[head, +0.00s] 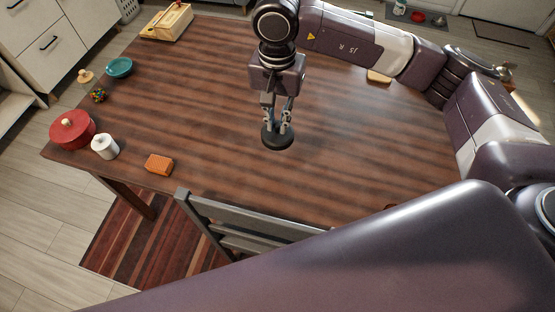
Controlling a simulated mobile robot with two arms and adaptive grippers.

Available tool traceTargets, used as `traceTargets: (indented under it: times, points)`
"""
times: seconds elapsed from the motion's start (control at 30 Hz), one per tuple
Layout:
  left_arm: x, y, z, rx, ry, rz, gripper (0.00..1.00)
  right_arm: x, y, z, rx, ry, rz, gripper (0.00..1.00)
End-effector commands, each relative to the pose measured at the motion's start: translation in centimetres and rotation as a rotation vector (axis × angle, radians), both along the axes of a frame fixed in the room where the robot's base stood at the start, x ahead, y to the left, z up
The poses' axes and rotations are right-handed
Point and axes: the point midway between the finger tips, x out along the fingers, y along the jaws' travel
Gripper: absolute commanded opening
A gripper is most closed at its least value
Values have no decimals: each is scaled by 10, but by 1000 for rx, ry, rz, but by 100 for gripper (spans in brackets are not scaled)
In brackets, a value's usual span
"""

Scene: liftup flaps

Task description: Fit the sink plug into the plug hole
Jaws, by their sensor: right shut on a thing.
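A round black disc, which looks like the sink plug (278,141), is at the fingertips of my right gripper (278,122). The gripper points down and is shut on the plug's upper part. The plug is over the middle of the brown wooden table (340,150); I cannot tell whether its underside touches the wood. I see no sink or plug hole in this view. My left gripper is not in view.
A red pot (72,130), white canister (105,147), orange block (159,164) and teal bowl (119,67) stand at the table's left. A wooden box (166,23) is at the back left. A grey chair (245,222) stands at the near edge. The table's middle is clear.

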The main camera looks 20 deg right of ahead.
Motion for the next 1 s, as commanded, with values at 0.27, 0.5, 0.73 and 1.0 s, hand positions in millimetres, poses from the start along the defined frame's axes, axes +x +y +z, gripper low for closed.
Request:
traceTargets:
  times: [0.27,0.5,0.73,1.0]
  points:
    - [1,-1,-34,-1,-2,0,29,0,0,-74,0,0,-1,0]
    - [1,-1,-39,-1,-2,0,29,0,0,-91,0,-2,1,0]
    - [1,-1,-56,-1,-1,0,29,0,0,-126,1,1,0,0]
    - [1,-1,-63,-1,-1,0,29,1,0,-145,1,-3,2,0]
